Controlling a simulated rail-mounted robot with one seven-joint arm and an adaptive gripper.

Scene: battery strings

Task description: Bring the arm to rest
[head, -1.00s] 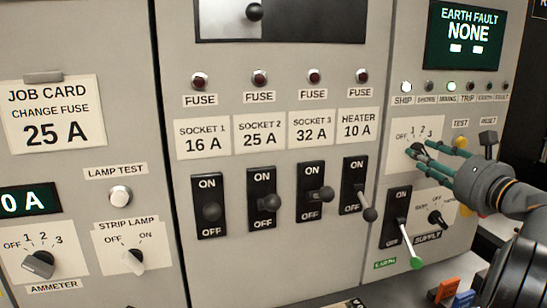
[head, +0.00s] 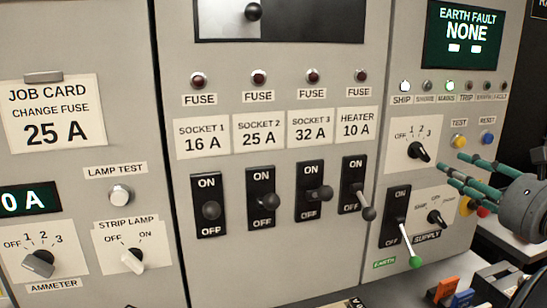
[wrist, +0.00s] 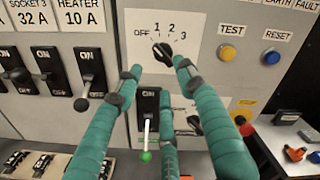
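My gripper (head: 450,170) has three teal fingers and is at the right of the head view, in front of the right-hand panel. Its fingertips point left, near the OFF-1-2-3 rotary switch (head: 419,152), and stand apart from it. In the wrist view the fingers of my gripper (wrist: 158,78) are spread open with nothing between them. The black knob of that rotary switch (wrist: 162,50) shows just beyond the fingertips.
TEST (head: 459,142) and RESET (head: 488,137) buttons are above my gripper. Orange and blue items (head: 447,289) lie on the bench below.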

